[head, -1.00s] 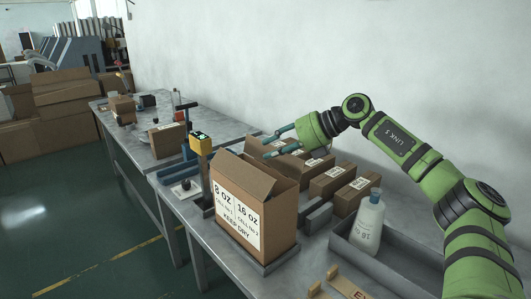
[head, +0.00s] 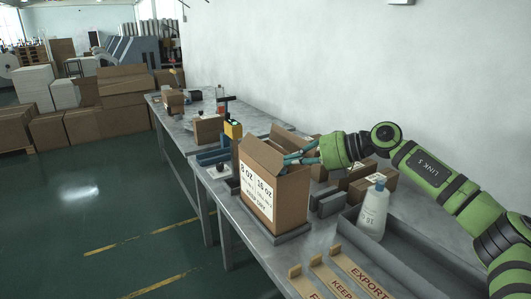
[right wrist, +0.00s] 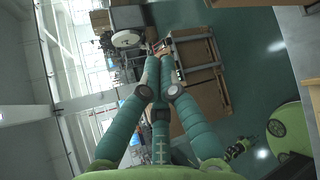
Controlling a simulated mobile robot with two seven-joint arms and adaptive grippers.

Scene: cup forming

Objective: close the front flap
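The cardboard box (head: 290,205) stands upright in a shallow grey holder at the table's front edge, its printed label facing the front left. Its front flap (head: 262,157) slants up above the label side, and another flap (head: 283,133) stands up behind it. My right gripper (head: 286,159) is at the right side of the box top, its teal fingers reaching left over the opening. The left gripper is out of view.
Small brown boxes (head: 385,186) stand behind and right of the box. A white bottle (head: 373,212) stands in a grey tray (head: 430,262) to the right. A yellow-and-black device (head: 233,130) stands just left. Flat printed cardboard strips (head: 355,275) lie at the front.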

